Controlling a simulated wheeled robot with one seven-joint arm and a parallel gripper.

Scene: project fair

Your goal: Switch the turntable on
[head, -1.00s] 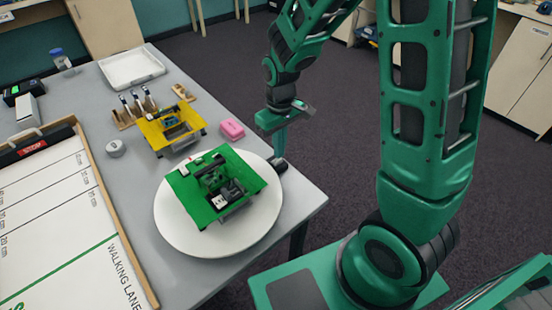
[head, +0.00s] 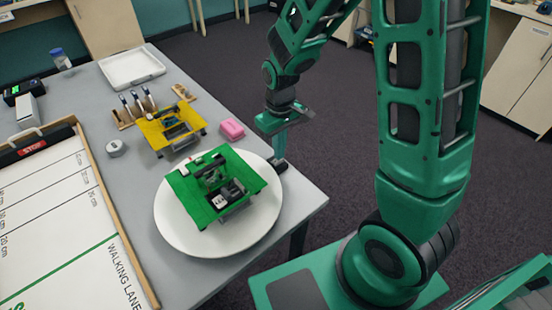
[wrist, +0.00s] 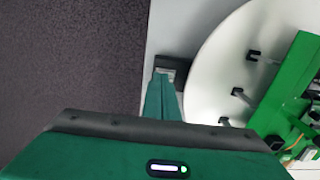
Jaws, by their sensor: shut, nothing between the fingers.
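The turntable is a round white disc (head: 252,222) near the table's right edge; part of it shows in the wrist view (wrist: 212,75). A green model vehicle (head: 235,170) sits on it. A small dark switch box (wrist: 183,64) with a light-coloured top part stands beside the disc's edge; in the head view my fingers partly hide it. My gripper (head: 279,158) points down with its fingers together and empty. Its fingertips (wrist: 165,78) are at the switch box; I cannot tell whether they touch it.
A yellow model (head: 160,140), a pink block (head: 232,129) and a tool rack (head: 125,118) stand behind the disc. A white tray (head: 132,68) is farther back. A walking-lane board (head: 70,215) lies at left.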

